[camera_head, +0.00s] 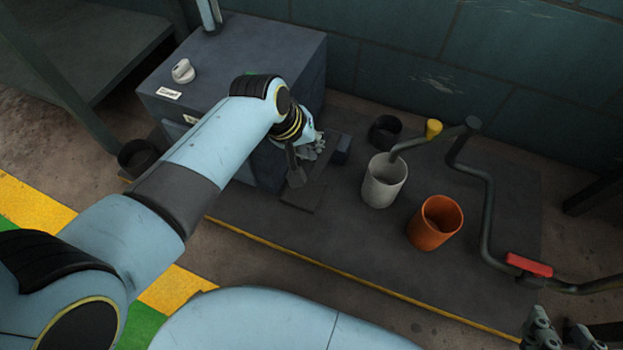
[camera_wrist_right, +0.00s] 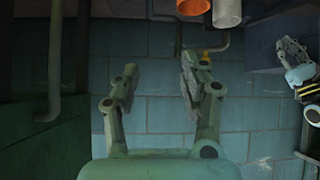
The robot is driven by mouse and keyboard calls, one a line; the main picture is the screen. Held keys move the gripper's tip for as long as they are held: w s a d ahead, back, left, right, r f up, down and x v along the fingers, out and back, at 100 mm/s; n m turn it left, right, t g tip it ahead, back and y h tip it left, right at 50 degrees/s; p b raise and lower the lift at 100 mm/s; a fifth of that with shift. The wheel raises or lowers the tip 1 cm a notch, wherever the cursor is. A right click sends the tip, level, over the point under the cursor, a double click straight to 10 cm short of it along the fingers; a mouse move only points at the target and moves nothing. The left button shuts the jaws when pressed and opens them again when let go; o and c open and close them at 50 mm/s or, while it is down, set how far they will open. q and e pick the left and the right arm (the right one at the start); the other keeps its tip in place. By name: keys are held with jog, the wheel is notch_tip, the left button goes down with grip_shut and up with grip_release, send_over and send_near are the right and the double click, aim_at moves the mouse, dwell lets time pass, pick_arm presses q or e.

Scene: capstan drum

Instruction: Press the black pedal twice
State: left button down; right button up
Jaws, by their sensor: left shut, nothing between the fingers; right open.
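The black pedal (camera_head: 296,177) appears as a dark tilted pad on a flat dark plate at the foot of the grey cabinet (camera_head: 240,60). My left gripper (camera_head: 312,150) is shut and empty, just above and behind the pedal in the head view. Its fingers are small there, and I cannot tell whether they touch the pedal. My left arm hides part of the cabinet front. It also shows at the right edge of the right wrist view. My right gripper (camera_wrist_right: 158,75) is open and empty, pointing toward the tiled wall; it shows in the head view's bottom right corner (camera_head: 562,332).
A white cup (camera_head: 384,182) and an orange cup (camera_head: 435,222) stand right of the pedal, with a black cup (camera_head: 385,132) behind. A bent pipe with a yellow knob (camera_head: 433,128) and red grip (camera_head: 529,265) stands to the right. A small dark block (camera_head: 342,149) sits near my left gripper.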

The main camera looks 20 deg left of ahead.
aim_at(308, 182)
pick_arm(q)
jog(key=shift+s+f+b, duration=0.25)
jog(key=shift+f+b, duration=0.3)
jog(key=shift+f, duration=0.4)
jog(key=shift+s+f+b, duration=0.2)
jog(key=shift+f+b, duration=0.3)
jog(key=shift+f, duration=0.65)
pick_arm(e)
jog(key=w+a+r+t, duration=0.1)
jog(key=w+r+t, duration=0.4)
jog(key=r, duration=0.1)
jog(key=shift+r+n+y, duration=0.15)
jog(key=shift+n+y, duration=0.15)
jog(key=shift+w, duration=0.1)
pick_arm(q)
jog(key=shift+f, duration=0.15)
jog(key=shift+f, duration=0.25)
